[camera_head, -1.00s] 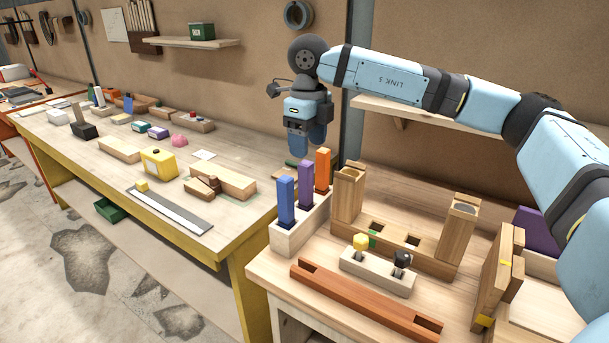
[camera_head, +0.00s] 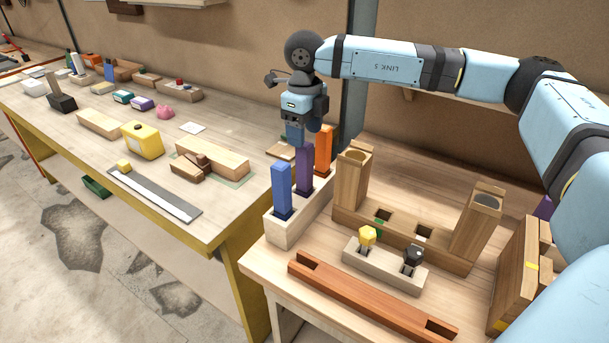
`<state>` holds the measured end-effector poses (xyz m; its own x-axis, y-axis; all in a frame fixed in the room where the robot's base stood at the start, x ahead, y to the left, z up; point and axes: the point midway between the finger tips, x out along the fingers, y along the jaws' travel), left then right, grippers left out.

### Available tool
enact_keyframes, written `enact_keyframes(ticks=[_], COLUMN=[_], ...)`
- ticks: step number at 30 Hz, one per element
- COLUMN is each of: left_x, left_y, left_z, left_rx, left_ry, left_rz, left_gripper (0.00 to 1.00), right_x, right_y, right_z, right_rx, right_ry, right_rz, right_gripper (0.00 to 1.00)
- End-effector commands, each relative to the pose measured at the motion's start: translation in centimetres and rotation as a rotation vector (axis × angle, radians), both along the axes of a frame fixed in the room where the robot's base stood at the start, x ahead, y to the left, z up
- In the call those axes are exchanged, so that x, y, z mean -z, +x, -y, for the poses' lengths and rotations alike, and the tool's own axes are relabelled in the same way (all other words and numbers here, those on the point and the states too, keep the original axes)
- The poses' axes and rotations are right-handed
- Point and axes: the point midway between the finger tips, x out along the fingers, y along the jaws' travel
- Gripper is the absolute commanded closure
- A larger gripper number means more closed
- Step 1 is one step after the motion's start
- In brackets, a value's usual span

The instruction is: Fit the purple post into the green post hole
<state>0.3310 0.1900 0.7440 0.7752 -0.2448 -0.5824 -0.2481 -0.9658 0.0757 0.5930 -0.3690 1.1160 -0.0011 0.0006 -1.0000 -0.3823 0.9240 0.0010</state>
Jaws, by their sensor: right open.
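The purple post (camera_head: 304,172) stands upright in a pale wooden rack (camera_head: 286,232), between a blue post (camera_head: 282,190) and an orange post (camera_head: 323,155). My right gripper (camera_head: 303,143) points down at the top of the purple post, open. Whether its fingers straddle the post's top or hang just above it, I cannot tell. A brown wooden stringer (camera_head: 350,217) with two tall end blocks lies to the right of the rack. It has two square holes; the left one (camera_head: 383,215) has a green mark (camera_head: 379,231) beside it. My left gripper is out of view.
In front of the stringer are a small pale block (camera_head: 378,272) with yellow and black knobs and a long reddish bar (camera_head: 365,298). Stacked wooden pieces (camera_head: 520,270) stand at the right. A second bench (camera_head: 100,165) with many small items lies left, across a gap.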

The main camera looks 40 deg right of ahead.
Motion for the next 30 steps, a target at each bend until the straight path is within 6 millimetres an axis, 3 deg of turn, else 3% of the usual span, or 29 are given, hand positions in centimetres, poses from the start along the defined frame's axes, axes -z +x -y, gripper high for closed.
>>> enact_keyframes(ticks=[5,15,23,26,30], left_x=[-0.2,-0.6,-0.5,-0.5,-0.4], left_y=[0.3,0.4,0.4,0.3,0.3], left_z=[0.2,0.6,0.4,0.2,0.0], left_rx=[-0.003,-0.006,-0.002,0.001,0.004], left_ry=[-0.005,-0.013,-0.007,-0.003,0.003], left_rz=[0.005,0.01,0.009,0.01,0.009], left_gripper=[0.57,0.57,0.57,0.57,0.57], right_x=[1.1,5.6,6.0,6.0,6.0], right_y=[0.0,0.2,0.2,0.2,0.2], right_z=[0.0,-0.1,-0.1,-0.1,-0.1], right_rx=[0.0,0.001,0.001,0.001,0.001], right_ry=[0.0,0.0,0.0,-0.001,-0.001], right_rz=[0.0,0.0,0.001,0.001,0.001], right_gripper=[0.38,0.38,0.38,0.57,0.89])
